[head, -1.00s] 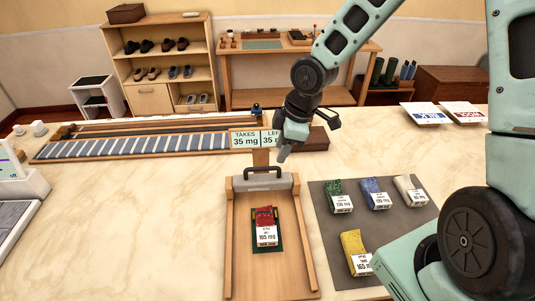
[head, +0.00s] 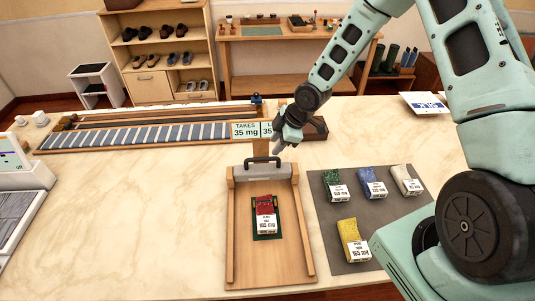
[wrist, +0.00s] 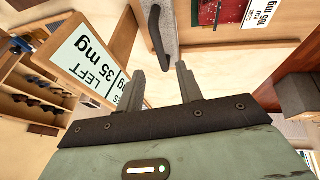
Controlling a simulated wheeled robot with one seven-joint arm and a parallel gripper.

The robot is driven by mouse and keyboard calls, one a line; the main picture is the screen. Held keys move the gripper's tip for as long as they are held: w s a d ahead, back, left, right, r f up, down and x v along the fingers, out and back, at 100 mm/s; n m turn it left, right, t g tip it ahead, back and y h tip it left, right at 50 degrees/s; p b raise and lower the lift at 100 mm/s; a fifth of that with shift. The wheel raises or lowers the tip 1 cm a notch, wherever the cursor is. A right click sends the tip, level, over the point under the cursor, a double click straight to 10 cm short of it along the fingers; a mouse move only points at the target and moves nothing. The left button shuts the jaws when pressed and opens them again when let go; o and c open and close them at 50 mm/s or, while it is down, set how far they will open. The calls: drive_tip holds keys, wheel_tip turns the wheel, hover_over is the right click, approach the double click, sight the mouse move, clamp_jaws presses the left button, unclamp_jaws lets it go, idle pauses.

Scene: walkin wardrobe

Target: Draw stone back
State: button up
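A grey stone (head: 262,171) with a dark arched handle (head: 262,160) sits at the far end of a wooden tray (head: 236,255). In the wrist view the stone (wrist: 168,12) and handle (wrist: 155,40) show just beyond my fingertips. A red packet (head: 264,205) with a white label reading 105 mg lies on a green pad in the tray, in front of the stone. My gripper (head: 279,146) is just behind and right of the handle. In the wrist view my gripper (wrist: 161,70) has its fingers apart, with nothing clearly between them and the handle's end near the gap.
A sign reading TAKES 35 mg and LEFT (head: 245,130) stands close behind the tray. A long slatted rack (head: 140,137) lies at the back left. A grey mat (head: 330,240) with several labelled packets lies right of the tray.

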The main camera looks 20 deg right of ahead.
sight(265, 158)
drive_tip(key=p+x, duration=0.1)
drive_tip(key=x, duration=0.6)
drive_tip(key=shift+w+a+f+p, duration=0.1)
drive_tip(key=shift+a+f+p, duration=0.1)
drive_tip(key=shift+p, duration=0.15)
clamp_jaws()
